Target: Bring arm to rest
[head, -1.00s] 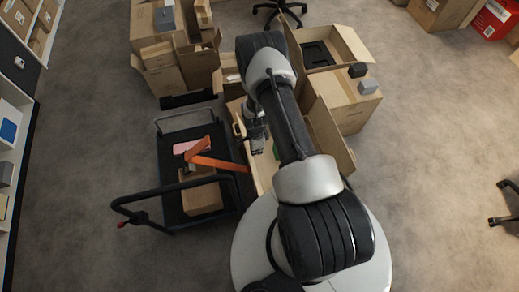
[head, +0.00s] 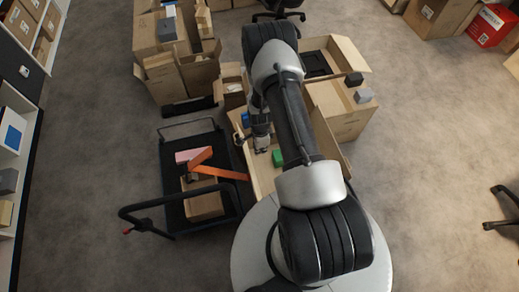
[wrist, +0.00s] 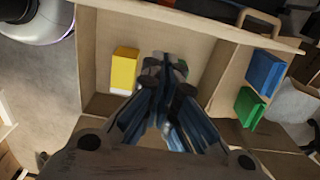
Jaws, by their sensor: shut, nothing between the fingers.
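My arm extends up the middle of the head view and bends at the top, with my gripper (head: 262,148) pointing down over a light wooden tray (head: 257,180). In the wrist view my gripper (wrist: 165,70) has its fingertips together with nothing between them. Below it in the tray (wrist: 190,14) are a yellow block (wrist: 124,70), a blue block (wrist: 264,72) and a green block (wrist: 248,107). Something greenish behind the fingertips is mostly hidden. The head view also shows a green block (head: 278,158) and a blue block (head: 246,119).
A black cart (head: 172,208) with a carton (head: 203,206), a pink item and orange strips stands left of the tray. Open cartons (head: 340,112) stand to the right and at the back left (head: 185,80). A shelf lines the left edge.

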